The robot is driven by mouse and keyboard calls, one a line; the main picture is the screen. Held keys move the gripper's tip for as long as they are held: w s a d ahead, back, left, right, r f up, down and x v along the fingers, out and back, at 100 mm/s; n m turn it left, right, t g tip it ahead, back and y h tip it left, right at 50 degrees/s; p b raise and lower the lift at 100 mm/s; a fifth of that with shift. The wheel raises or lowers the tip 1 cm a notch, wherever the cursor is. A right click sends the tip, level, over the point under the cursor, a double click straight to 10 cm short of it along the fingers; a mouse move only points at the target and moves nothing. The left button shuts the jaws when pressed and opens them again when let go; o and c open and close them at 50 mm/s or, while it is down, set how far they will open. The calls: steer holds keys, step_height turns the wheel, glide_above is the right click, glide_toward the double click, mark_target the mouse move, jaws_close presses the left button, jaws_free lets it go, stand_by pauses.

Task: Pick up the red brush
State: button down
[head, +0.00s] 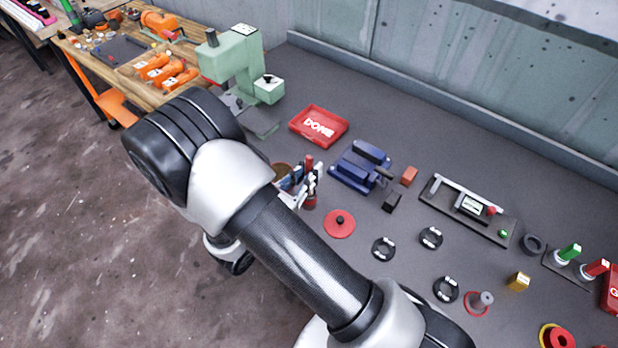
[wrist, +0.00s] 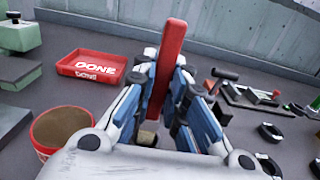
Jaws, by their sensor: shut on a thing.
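The red brush (wrist: 168,60) stands upright between the fingers of my gripper (wrist: 168,90) in the wrist view. My gripper is shut on it, with its blue-sided fingers on either side. In the head view my gripper (head: 299,184) is small, beyond my arm, and red parts of the brush (head: 309,163) show beside it. The lower end of the brush is hidden by the fingers in the wrist view. I cannot tell whether it touches the table.
A red DONE tray (head: 319,126) lies behind my gripper. A round red-rimmed pot (wrist: 62,128) stands close by on the left. A green press (head: 238,65), a blue vise (head: 362,167), a red disc (head: 340,223) and several black rings share the grey table (head: 400,110).

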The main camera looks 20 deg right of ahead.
step_height(320, 180, up, 15)
steer(key=p, duration=0.4)
steer(key=shift+r, duration=0.1)
stand_by(0.5)
